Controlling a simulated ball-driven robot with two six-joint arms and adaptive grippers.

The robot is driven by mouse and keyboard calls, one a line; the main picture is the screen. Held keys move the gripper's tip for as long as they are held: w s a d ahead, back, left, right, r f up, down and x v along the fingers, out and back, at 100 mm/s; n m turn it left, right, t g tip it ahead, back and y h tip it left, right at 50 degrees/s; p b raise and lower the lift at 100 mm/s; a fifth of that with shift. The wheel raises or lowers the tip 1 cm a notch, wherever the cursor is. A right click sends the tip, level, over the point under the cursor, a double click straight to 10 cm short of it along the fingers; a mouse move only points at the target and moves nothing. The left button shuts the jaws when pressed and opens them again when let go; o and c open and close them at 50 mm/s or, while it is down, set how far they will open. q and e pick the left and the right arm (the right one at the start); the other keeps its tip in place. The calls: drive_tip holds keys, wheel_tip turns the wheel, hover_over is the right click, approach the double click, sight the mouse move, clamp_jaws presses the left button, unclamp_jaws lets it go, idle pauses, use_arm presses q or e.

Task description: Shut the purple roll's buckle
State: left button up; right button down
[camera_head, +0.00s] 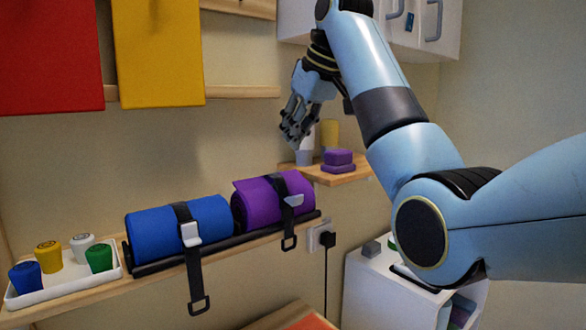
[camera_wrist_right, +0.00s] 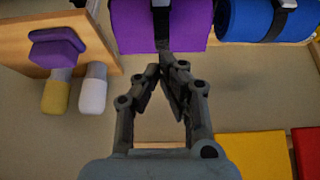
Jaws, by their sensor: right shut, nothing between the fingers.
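The purple roll (camera_head: 258,203) lies on the wall shelf, right of the blue roll (camera_head: 150,232). A black strap (camera_head: 279,185) goes round it, its end loop hanging below the shelf. Its grey buckle (camera_head: 293,201) sits on the front, with the lever tilted out from the roll. My right gripper (camera_head: 291,141) is shut and empty, above and behind the purple roll, apart from it. My left gripper is not in view.
A white tray (camera_head: 70,288) with several coloured pots stands left of the rolls. A small wooden shelf (camera_head: 345,177) with purple blocks (camera_head: 338,160) and bottles is at the right. A white cabinet (camera_head: 365,290) stands below right. Red and yellow panels hang above.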

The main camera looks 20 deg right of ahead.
sight(277, 184)
drive_tip(key=p+x, duration=0.3)
drive_tip(key=x, duration=0.7)
drive_tip(key=s+p, duration=0.1)
drive_tip(key=s+d, duration=0.1)
drive_tip(key=s, duration=0.1)
drive_tip(key=shift+d+f+p, duration=0.15)
drive_tip(key=shift+p, duration=0.25)
drive_tip(key=shift+s, duration=0.3)
drive_tip(key=shift+s+d+f, duration=0.1)
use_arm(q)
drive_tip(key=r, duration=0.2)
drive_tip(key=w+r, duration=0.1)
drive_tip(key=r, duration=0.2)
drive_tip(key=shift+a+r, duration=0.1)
use_arm(e)
drive_tip(key=shift+f, duration=0.1)
